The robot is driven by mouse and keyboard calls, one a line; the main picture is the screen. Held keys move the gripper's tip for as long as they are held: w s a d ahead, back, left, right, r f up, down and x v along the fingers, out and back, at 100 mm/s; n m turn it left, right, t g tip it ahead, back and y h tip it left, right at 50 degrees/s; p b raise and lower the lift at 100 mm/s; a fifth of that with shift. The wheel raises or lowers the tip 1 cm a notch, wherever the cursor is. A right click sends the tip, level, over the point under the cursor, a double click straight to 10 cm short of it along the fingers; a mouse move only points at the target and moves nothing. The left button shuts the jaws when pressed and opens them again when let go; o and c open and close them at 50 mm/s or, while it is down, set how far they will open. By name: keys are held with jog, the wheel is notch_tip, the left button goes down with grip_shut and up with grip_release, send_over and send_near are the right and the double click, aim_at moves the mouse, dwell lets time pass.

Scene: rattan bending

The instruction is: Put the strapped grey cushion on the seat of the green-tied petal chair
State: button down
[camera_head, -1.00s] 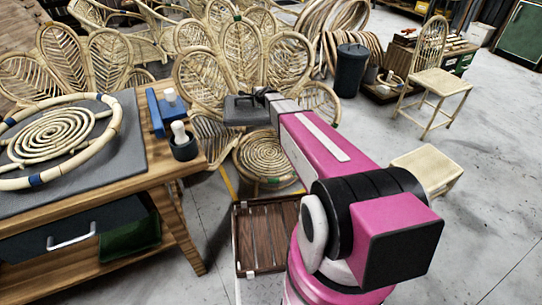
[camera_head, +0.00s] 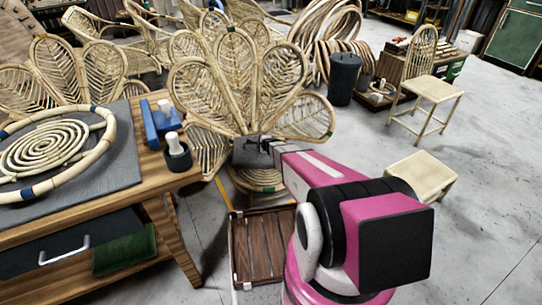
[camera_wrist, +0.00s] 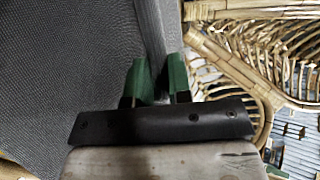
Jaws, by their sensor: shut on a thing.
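The green-tied petal chair (camera_head: 240,85) stands past the bench, with a fan of rattan petals and a green tie at the top. Its round coiled seat (camera_head: 258,181) shows below the cushion. The grey cushion (camera_head: 247,153) hangs at the foot of the backrest, over the rear of the seat; I cannot tell whether it touches. My gripper (camera_head: 264,145) is at its upper right. In the wrist view, the green-padded fingers (camera_wrist: 159,80) are shut on the cushion's dark strap (camera_wrist: 150,35), and the grey weave (camera_wrist: 65,70) fills the left side.
A wooden bench (camera_head: 70,228) at left holds a rattan ring (camera_head: 95,150) and a dark cup (camera_head: 177,158). A slatted wooden crate (camera_head: 262,245) stands before the chair.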

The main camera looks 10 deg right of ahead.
jog(key=d+f, duration=0.1)
jog(key=d, duration=0.1)
jog(key=d+f, duration=0.1)
jog(key=d, duration=0.1)
jog(key=d+f, duration=0.2)
jog(key=shift+d+f, duration=0.1)
jog(key=shift+d, duration=0.3)
jog(key=shift+f, duration=2)
jog(key=c, duration=1)
grip_release()
jog(key=shift+c, duration=0.2)
jog(key=shift+s+r, duration=0.1)
